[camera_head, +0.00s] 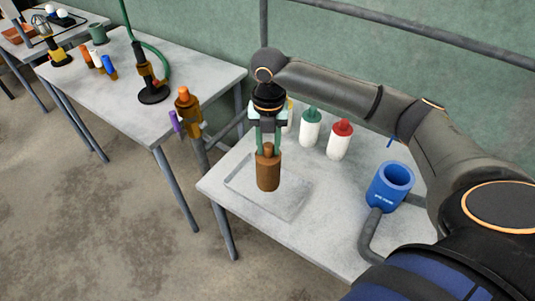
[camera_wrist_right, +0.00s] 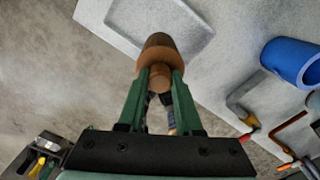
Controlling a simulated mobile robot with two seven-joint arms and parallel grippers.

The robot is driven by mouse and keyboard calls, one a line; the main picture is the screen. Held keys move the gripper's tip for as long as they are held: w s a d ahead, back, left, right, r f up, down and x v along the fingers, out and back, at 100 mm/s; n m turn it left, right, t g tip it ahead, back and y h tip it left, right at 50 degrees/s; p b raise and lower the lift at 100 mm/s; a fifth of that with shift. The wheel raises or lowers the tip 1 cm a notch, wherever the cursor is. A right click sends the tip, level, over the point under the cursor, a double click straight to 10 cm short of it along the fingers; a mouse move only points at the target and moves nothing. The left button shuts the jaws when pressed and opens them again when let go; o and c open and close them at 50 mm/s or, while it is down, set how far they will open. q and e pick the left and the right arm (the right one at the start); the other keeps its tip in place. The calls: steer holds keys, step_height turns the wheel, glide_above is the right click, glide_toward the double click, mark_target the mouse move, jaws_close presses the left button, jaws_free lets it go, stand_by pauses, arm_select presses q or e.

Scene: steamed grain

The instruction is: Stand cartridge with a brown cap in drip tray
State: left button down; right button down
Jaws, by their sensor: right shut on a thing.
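The brown cartridge with a brown cap (camera_head: 268,172) is upright in my right gripper (camera_head: 267,147), in front of the bottles. The gripper's green fingers are shut on its cap end. The clear, shallow drip tray (camera_head: 290,209) lies on the near table, and the cartridge shows over its area. I cannot tell whether the cartridge's base touches the tray. In the right wrist view the cartridge (camera_wrist_right: 158,45) extends away from the fingertips (camera_wrist_right: 160,75), partly covering the tray (camera_wrist_right: 196,38). My left gripper is not in view.
White bottles with a green cap (camera_head: 311,130) and a red cap (camera_head: 340,142) stand behind the tray; a yellow-topped one is mostly hidden. A blue cup-shaped holder (camera_head: 388,190) is at right. Another table (camera_head: 190,75) at left holds bottles and a stand.

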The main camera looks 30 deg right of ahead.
steer(key=w+f, duration=0.1)
steer(key=w+d+f, duration=0.1)
steer(key=w+f, duration=0.1)
steer(key=f, duration=0.1)
steer(key=shift+d, duration=0.3)
steer(key=shift+d+f, duration=0.1)
steer(key=shift+f, duration=1.75)
steer(key=c, duration=0.6)
jaws_free()
